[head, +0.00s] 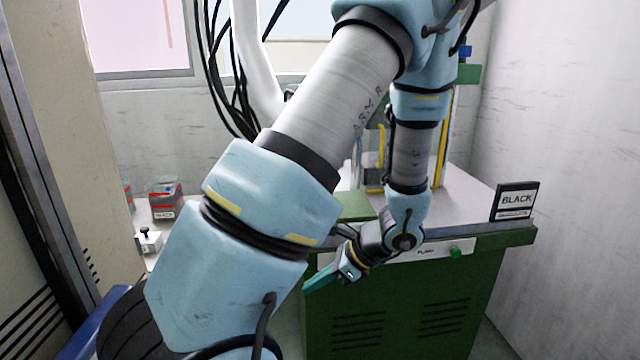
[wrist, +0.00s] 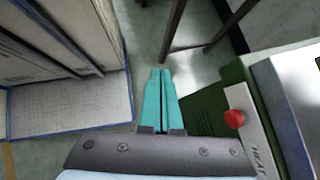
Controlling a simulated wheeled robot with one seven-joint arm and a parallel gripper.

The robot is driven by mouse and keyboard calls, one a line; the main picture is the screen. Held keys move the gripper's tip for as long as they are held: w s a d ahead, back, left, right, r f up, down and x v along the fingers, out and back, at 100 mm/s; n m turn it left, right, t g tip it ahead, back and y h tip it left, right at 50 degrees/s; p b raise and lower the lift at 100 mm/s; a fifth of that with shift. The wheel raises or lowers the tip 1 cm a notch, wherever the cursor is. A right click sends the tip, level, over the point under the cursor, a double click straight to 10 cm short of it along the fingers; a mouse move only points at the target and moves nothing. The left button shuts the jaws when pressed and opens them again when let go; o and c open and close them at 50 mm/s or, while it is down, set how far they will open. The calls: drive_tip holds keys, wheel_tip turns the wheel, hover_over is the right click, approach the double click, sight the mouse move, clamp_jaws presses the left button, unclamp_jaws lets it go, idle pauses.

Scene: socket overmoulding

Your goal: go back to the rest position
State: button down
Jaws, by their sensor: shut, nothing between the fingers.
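My gripper (head: 320,282) shows in the head view at the end of my blue and grey arm, in front of the green machine cabinet (head: 400,318). In the wrist view my gripper (wrist: 161,74) has its two teal fingers side by side, shut and empty. The fingers point over the grey floor (wrist: 150,30). Part of the scene behind the arm is hidden by my large arm links in the head view.
A BLACK sign (head: 515,201) stands on the cabinet top at the right. Small boxes (head: 165,198) sit on a pale surface at the left.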

drive_tip(key=s+a+r+n+h, duration=0.1)
drive_tip(key=a+r+n+h, duration=0.2)
drive_tip(key=r+n, duration=0.3)
drive_tip(key=s+a+r+n+h+p, duration=0.1)
drive_tip(key=a+r+n+h, duration=0.2)
drive_tip(key=n, duration=1)
drive_tip(key=shift+r+g+h, duration=0.4)
drive_tip(key=shift+r+h, duration=0.9)
drive_tip(key=shift+r, duration=0.15)
drive_tip(key=shift+a, duration=0.1)
